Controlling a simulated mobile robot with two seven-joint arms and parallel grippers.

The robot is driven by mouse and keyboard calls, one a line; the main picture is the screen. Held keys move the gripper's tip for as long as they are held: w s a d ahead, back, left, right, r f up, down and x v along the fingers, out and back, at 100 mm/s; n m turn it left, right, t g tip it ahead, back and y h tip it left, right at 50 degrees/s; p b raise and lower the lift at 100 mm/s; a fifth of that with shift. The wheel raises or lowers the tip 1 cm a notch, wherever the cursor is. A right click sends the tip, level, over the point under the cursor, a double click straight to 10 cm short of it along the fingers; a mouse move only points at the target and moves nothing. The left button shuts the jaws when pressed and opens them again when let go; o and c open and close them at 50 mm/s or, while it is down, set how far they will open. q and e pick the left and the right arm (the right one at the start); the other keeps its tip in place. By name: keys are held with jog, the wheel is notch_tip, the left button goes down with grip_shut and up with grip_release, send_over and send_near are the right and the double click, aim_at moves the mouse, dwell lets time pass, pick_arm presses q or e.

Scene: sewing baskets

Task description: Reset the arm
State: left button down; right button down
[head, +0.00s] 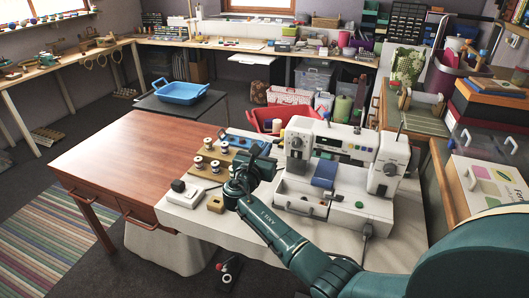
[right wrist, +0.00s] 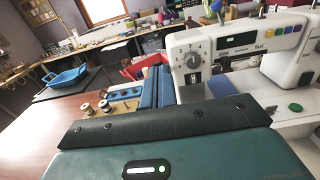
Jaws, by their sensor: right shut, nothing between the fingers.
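My right arm comes in from the lower right of the head view, teal with dark joints. Its gripper (head: 243,180) is over the white-topped sewing table (head: 205,222), just left of the sewing machine (head: 345,150). The gripper is shut and holds nothing. The sewing machine also shows there (right wrist: 240,45), beyond the housing on the right. My left gripper is not in view.
A wooden board with several thread spools (head: 207,160) and a blue tray (head: 243,142) lie beside the gripper. A white box (head: 186,190) and small wooden block (head: 215,204) are near it. The brown table (head: 130,155) at left is clear. A red bin (head: 277,116) stands behind.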

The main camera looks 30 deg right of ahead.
dwell(0.6)
jog(key=s+a+f+m+g+y, duration=0.25)
jog(key=s+f+m, duration=0.45)
jog(key=s, duration=0.4)
jog(key=s+a+f+m+g+y, duration=0.1)
jog(key=s+f+m+g+y, duration=0.25)
jog(key=s+f+m, duration=0.55)
jog(key=s+a+r+m+g+y, duration=0.1)
jog(key=s+a+r+m+y, duration=0.15)
jog(key=s, duration=0.45)
jog(key=s+a+r+m+g+y, duration=0.1)
jog(key=s+a+m+y, duration=0.2)
jog(key=s, duration=0.3)
jog(key=s+a+r+m+y, duration=0.2)
jog(key=s+a+m+y, duration=0.1)
jog(key=s, duration=0.4)
jog(key=w+a+f+t+y, duration=0.1)
jog(key=w+a+f+t, duration=0.1)
jog(key=f, duration=0.3)
jog(key=w+a+f+n+t+y, duration=0.1)
jog(key=w+a+f+t, duration=0.2)
jog(key=f, duration=0.3)
jog(key=shift+w+a+t, duration=0.25)
jog(key=shift+t, duration=0.15)
jog(key=shift+f, duration=0.1)
